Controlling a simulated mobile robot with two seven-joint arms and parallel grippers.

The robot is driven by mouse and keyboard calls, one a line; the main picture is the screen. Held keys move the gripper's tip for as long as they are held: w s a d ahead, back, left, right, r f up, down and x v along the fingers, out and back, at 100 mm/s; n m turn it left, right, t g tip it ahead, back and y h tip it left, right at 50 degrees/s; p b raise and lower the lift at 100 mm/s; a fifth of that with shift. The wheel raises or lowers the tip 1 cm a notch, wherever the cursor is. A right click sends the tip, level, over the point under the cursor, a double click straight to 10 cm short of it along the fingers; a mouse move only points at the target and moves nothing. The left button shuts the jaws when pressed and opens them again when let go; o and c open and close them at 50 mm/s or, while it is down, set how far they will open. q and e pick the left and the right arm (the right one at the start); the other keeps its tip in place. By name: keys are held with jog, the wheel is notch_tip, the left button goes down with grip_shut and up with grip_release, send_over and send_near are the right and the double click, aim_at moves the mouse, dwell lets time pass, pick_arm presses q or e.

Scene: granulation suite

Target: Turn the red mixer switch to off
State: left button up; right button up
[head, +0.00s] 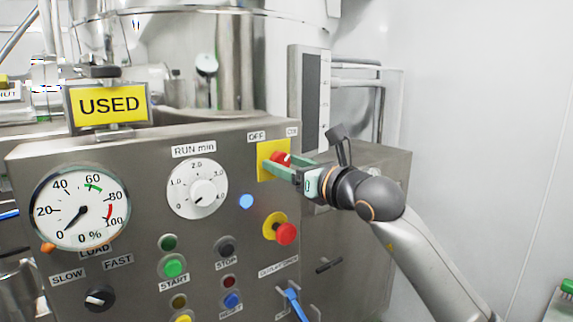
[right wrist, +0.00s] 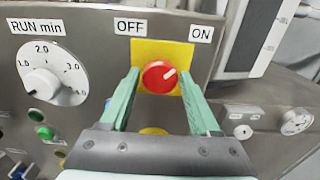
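The red mixer switch (head: 281,158) is a round knob on a yellow plate (right wrist: 185,52) on the steel panel. It also shows in the right wrist view (right wrist: 157,78), where its white mark points up and right, toward the ON label (right wrist: 201,34). The OFF label (right wrist: 130,27) is at the plate's upper left. My right gripper (head: 284,167) is at the switch with its green fingers apart, one on each side of the knob. In the right wrist view, small gaps show between the fingers and the knob. My left gripper is not in view.
A red mushroom button (head: 286,234) on a yellow base sits just below the switch. The RUN min dial (head: 198,189) is to the left, with START and STOP buttons below it. A blue-handled key or lever (head: 293,301) sticks out lower down. Open floor space lies right.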

grip_shut()
dwell(0.3)
